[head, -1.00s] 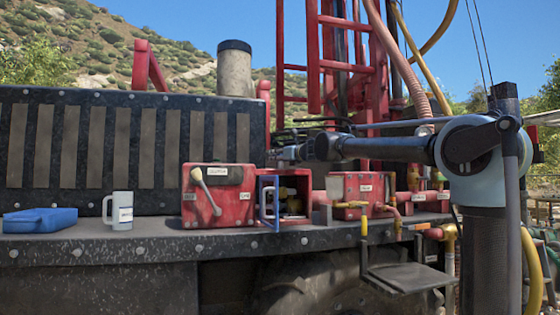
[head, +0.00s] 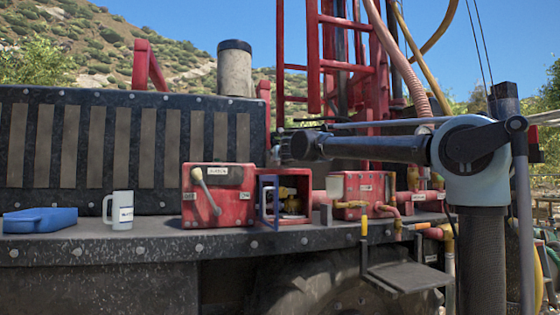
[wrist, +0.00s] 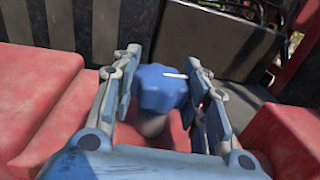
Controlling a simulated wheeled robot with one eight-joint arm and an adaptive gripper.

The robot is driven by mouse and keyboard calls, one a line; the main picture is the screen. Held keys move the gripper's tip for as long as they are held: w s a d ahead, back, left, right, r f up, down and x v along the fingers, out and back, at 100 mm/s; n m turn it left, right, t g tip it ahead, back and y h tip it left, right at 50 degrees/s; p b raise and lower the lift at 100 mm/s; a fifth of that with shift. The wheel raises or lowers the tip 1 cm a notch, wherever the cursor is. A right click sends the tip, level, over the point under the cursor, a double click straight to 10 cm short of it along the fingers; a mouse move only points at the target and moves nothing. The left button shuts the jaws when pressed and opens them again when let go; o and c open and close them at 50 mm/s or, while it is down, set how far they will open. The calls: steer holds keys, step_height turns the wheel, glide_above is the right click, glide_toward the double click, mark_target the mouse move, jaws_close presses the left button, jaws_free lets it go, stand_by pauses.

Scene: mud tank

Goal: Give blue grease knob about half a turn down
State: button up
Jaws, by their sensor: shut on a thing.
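The blue grease knob (wrist: 158,88) is lobed, with a white mark line on its top pointing right in the wrist view. It sits on a grey stem between red surfaces. My gripper (wrist: 165,62) has one finger on each side of the knob and is shut on it. The fingertips reach past the knob toward the dark slatted panel. In the head view, my arm's end (head: 283,152) is above and behind the red boxes. The knob and the fingers cannot be made out there.
A red box with a lever (head: 226,207), an open-fronted red box (head: 300,182) with a brass fitting inside, and another red box (head: 345,183) with pipes stand close together on the deck (head: 150,247). A white mug (head: 122,210) and a blue case (head: 38,221) are farther left.

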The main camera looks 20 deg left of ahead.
steer(key=shift+m+t+h, duration=0.4)
steer(key=shift+m+h, duration=0.2)
steer(key=shift+h, duration=0.2)
steer(key=o, duration=1.1)
steer(key=shift+w, duration=0.1)
steer(key=v, duration=1.2)
